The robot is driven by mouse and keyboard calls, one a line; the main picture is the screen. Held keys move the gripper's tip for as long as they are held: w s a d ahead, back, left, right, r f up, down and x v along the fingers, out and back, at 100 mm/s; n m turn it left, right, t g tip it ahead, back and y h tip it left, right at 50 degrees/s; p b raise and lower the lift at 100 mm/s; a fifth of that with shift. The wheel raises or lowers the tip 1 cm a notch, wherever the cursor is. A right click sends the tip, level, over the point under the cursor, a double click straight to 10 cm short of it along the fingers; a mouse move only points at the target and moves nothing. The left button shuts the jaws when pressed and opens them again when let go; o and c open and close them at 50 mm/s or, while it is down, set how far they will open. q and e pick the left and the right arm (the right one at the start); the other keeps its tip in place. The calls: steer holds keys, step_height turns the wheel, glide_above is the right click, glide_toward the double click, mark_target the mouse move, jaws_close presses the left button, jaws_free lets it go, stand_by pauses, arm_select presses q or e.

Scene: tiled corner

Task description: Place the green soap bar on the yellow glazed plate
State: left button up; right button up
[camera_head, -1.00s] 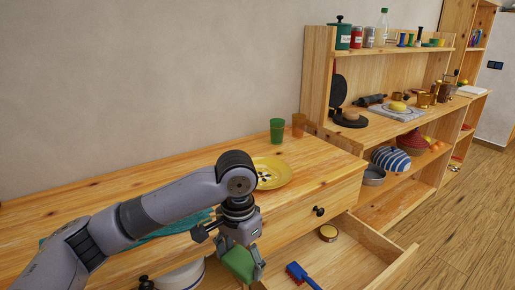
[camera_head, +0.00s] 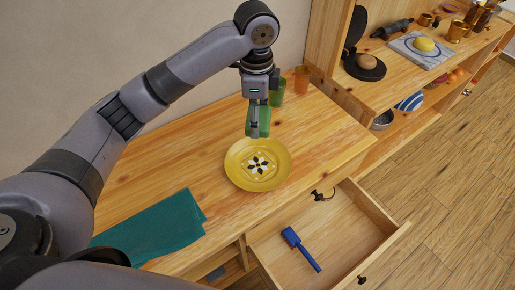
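The yellow glazed plate (camera_head: 236,172), with a dark and white flower pattern at its centre, lies on the wooden counter. My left gripper (camera_head: 257,130) is shut on the green soap bar (camera_head: 262,122). It holds the bar in the air at the plate's far edge in the picture; the height above the plate is hard to judge. The fingers partly cover the bar. My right gripper is not in view.
A green cup (camera_head: 277,93) and an orange cup (camera_head: 301,79) stand behind the plate. A teal cloth (camera_head: 153,229) lies on the counter (camera_head: 150,185) at front left.

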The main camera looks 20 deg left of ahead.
arm_select(q)
steer(key=p, duration=0.2)
glide_above(256, 165)
step_height(256, 165, down, 12)
steer(key=shift+w+f, duration=0.1)
steer(key=shift+f, duration=2.65)
steer(key=shift+d+f, duration=0.1)
steer(key=o, duration=1.3)
step_height(256, 165, up, 12)
steer(key=b, duration=0.1)
